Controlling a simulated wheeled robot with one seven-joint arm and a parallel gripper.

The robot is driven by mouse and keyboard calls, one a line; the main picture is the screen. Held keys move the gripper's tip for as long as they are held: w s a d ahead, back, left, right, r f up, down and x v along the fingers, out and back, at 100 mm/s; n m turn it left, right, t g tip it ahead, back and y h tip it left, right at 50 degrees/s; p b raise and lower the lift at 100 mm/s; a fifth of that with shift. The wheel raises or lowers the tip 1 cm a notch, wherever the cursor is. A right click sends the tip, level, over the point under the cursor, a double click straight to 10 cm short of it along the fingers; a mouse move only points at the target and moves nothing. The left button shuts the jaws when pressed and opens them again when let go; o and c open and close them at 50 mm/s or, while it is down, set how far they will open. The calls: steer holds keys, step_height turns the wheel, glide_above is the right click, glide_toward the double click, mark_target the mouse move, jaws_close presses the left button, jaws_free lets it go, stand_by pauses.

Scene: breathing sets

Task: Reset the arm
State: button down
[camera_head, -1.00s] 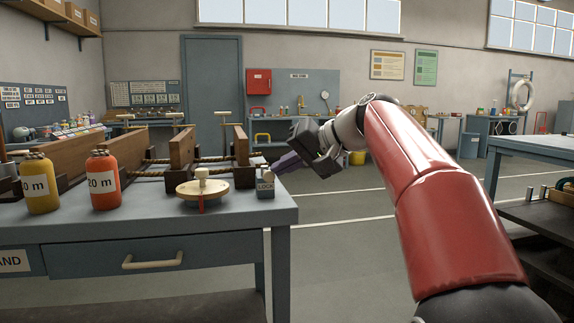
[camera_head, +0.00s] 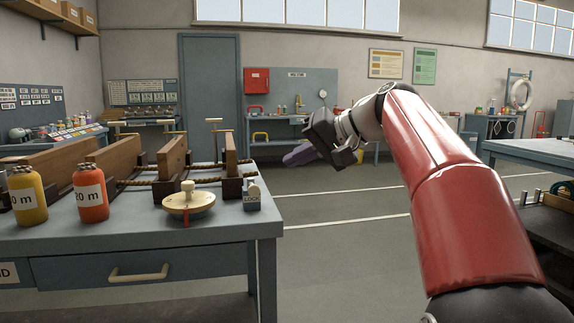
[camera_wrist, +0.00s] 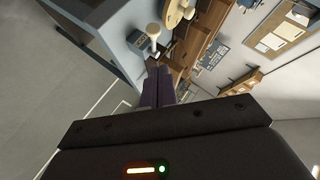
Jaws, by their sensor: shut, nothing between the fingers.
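My gripper (camera_head: 299,156) is at the end of my red arm, in the air to the right of the blue workbench (camera_head: 150,243). Its purple fingers point left toward the bench's right end. In the wrist view the fingers (camera_wrist: 157,86) lie together with nothing between them. The gripper touches nothing that I can see.
On the bench stand a yellow bottle (camera_head: 27,196), an orange bottle (camera_head: 90,194), a round brass dial (camera_head: 188,203) and a small grey LOCK block (camera_head: 252,196). Wooden boards (camera_head: 173,158) with ropes stand behind them. Open floor (camera_head: 340,250) lies right of the bench.

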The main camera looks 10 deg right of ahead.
steer(key=s+v, duration=0.1)
steer(key=v, duration=0.4)
steer(key=s+f+h, duration=0.3)
steer(key=s+f, duration=0.5)
steer(key=f, duration=0.3)
steer(key=s+f+g+h, duration=0.1)
steer(key=s+f+h, duration=0.2)
steer(key=s+f, duration=0.5)
steer(key=s+f+h, duration=0.3)
steer(key=s+f, duration=0.5)
steer(key=f, duration=0.7)
steer(key=shift+s+d+g+h, duration=0.15)
steer(key=shift+s+g+h, duration=0.15)
steer(key=shift+s, duration=0.1)
steer(key=shift+r, duration=0.1)
